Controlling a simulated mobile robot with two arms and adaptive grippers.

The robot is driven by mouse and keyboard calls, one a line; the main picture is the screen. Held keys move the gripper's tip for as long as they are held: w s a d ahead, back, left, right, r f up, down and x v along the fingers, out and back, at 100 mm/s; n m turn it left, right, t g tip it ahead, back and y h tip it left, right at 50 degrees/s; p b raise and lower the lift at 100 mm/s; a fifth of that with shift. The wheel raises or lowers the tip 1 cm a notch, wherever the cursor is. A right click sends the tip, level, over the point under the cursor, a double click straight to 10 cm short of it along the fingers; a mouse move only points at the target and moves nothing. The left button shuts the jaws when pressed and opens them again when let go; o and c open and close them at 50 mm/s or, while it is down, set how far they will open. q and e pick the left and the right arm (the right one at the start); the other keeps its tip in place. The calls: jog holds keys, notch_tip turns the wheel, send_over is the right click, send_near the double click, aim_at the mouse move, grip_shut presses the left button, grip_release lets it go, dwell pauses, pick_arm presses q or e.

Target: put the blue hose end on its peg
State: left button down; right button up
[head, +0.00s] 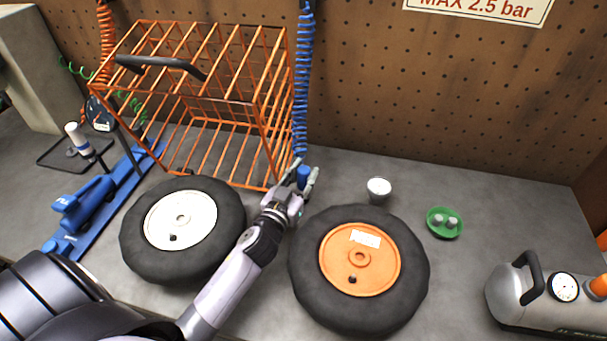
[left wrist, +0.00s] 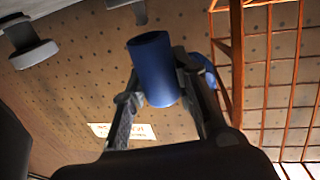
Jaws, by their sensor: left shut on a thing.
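The blue hose end (head: 304,176) is a short blue cylinder at the bottom of the coiled blue hose (head: 302,85). My left gripper (head: 300,180) is shut on it, above the bench between the crate and the orange-hubbed wheel. In the left wrist view the hose end (left wrist: 152,70) stands between the two fingers (left wrist: 160,95). Two grey flanged fittings show near the pegboard in that view, one at upper left (left wrist: 33,52) and one at the top edge (left wrist: 138,10). I cannot tell which is the blue hose's peg. My right gripper is not in view.
An orange wire crate (head: 275,110) stands behind the gripper. A white-hubbed wheel (head: 135,235) and an orange-hubbed wheel (head: 405,290) flank my left arm. A white cup (head: 379,190), green dish (head: 432,228) and compressor tank (head: 520,300) are right. Bench at back right is clear.

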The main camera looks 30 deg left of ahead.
pick_arm(q)
jog(key=shift+s+d+f, duration=0.1)
jog(key=shift+s+f, duration=0.1)
jog(key=shift+f, duration=0.35)
jog(key=c, duration=1.6)
grip_release()
jog(key=shift+f, duration=0.2)
jog(key=shift+o, duration=0.2)
jog(key=shift+w+r+p, duration=0.1)
jog(key=shift+r+p, duration=0.3)
jog(key=shift+r, duration=0.15)
jog(key=s+b, duration=0.1)
jog(key=s, duration=0.4)
jog(key=s+b, duration=0.1)
jog(key=s, duration=0.4)
jog(key=shift+s+d+r, duration=0.15)
jog(key=shift+s+d, duration=0.05)
jog(key=shift+s, duration=0.1)
jog(key=shift+s+r, duration=0.2)
jog(key=shift+s, duration=0.4)
